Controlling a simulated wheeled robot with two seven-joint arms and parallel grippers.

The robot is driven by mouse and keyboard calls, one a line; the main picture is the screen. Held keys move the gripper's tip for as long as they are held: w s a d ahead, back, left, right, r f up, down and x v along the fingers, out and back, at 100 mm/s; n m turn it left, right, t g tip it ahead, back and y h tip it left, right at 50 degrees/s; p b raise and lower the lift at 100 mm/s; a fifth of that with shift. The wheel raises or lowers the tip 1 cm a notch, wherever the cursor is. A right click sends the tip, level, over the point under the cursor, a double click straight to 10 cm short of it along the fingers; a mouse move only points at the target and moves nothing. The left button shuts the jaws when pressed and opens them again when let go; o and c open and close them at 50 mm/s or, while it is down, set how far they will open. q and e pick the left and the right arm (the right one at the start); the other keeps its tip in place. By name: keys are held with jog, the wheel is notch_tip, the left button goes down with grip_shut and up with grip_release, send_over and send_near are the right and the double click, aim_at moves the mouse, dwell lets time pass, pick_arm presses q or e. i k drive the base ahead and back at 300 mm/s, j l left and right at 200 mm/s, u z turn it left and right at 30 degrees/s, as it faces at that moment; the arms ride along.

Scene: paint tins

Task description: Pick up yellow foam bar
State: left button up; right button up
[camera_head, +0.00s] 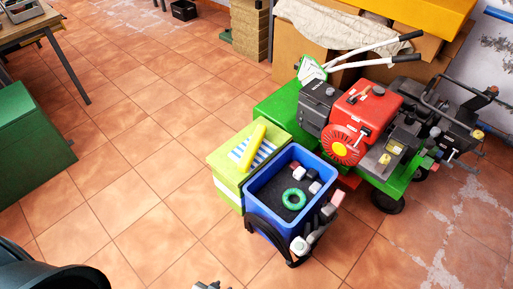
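The yellow foam bar (253,146) lies on a blue-and-white striped cloth (240,154) on top of a green-and-yellow box (230,187). It lies slanted, its whole upper side shows, and nothing is touching it from above. A small grey piece at the bottom edge looks like the tip of my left gripper (208,286). It is cut off by the frame, well below the box and apart from the bar. Whether it is open or shut does not show. I cannot make out my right gripper.
A blue bin (262,213) holding a green ring (294,199) and small blocks stands against the box's right side. Grey and pale pieces cluster at its right edge. A red-and-green machine (367,112) stands behind right. Tiled floor left of the box is clear.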

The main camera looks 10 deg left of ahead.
aim_at(245, 162)
jog(key=j+z, duration=0.15)
jog(key=z, duration=0.25)
jog(key=i+j+z, duration=0.1)
jog(key=z, duration=0.3)
jog(key=j+z, duration=0.2)
jog(key=j, duration=0.4)
jog(key=j+z, duration=0.25)
jog(key=j, duration=0.3)
jog(key=k+j+z, duration=0.2)
jog(key=j, duration=0.8)
jog(key=k+j, duration=0.15)
jog(key=j, duration=0.7)
